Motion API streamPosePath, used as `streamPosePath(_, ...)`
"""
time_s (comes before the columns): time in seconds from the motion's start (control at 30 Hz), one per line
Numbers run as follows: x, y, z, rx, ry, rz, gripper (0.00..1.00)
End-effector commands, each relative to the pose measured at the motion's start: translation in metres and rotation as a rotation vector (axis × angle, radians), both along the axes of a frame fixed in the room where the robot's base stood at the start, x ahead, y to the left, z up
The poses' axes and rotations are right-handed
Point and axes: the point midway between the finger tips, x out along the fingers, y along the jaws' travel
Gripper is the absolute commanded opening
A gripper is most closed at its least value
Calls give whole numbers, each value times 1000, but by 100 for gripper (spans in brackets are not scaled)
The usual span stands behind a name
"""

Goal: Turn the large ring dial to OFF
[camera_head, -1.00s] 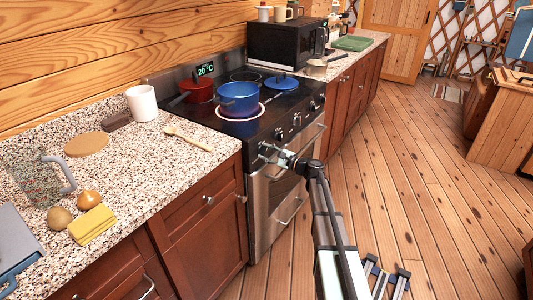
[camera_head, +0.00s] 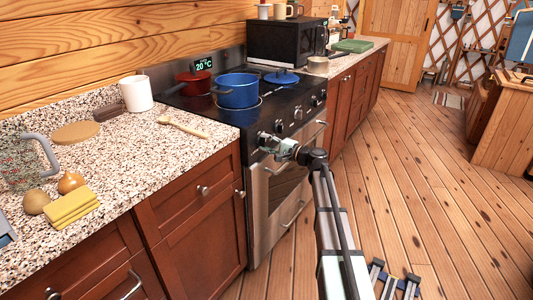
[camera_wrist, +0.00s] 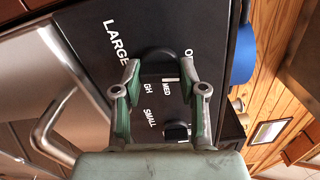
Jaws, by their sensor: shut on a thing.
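The large ring dial (camera_wrist: 157,60) is a dark round knob on the black stove front, between my fingertips in the wrist view. "LARGE" is printed beside it, with "MED", part of "HIGH" and an "O" partly cut off by my finger. My gripper (camera_wrist: 160,68) is shut on the dial, one finger on each side. I cannot tell for sure where the dial's pointer sits. In the head view my gripper (camera_head: 268,146) is at the near end of the stove's knob row and mostly hides this dial. No glow shows around the blue pot (camera_head: 238,92).
A red pot (camera_head: 194,84) and a blue lid (camera_head: 281,77) are on the stove top (camera_head: 275,100). Another knob (camera_wrist: 177,132) lies below the dial in the wrist view. The oven handle (camera_wrist: 50,128) sticks out nearby.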

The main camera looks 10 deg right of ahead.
Motion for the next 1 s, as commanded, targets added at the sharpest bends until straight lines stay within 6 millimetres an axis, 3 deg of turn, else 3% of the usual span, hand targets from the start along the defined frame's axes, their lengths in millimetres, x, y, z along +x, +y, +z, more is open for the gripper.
streamPosePath(0.4,2,1,0,-120,-124,0,7)
streamPosePath(0.87,2,1,2,-132,-136,0,7)
streamPosePath(0.9,2,1,2,-132,-136,0,48)
streamPosePath(0.97,2,1,2,-131,-135,0,67)
streamPosePath(1.0,2,1,2,-131,-135,0,67)
